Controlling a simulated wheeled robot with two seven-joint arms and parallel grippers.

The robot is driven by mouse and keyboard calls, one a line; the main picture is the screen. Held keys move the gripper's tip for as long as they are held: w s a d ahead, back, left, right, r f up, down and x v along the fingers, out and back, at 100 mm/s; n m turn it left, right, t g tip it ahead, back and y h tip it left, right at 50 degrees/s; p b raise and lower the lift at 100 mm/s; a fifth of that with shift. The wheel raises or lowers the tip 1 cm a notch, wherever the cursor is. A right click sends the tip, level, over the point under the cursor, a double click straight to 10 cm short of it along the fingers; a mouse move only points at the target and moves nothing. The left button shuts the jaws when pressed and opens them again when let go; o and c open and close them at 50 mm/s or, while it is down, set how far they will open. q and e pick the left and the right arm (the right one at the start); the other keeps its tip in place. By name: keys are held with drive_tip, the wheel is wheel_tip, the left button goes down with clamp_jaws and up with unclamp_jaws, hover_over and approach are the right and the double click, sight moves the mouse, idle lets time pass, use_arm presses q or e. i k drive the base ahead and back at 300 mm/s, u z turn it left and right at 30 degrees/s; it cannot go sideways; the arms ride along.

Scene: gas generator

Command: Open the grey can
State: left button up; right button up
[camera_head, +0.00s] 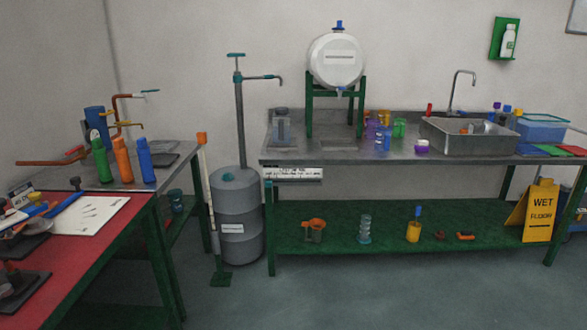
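A grey ribbed drum (237,225) stands upright on the floor between the two benches. It is the grey can-like thing that stands out most, with a small white label on its front. A smaller grey translucent container (282,128) stands on the steel bench. Neither of my grippers is in view.
A steel bench (350,152) with a green lower shelf (390,232) runs along the back wall. A red table (95,245) is at the left. A yellow wet floor sign (539,210) stands at the right. The floor in front (380,300) is clear.

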sight(281, 122)
drive_tip(key=z, duration=0.2)
drive_tip(key=i, duration=2.3)
drive_tip(key=z, duration=0.15)
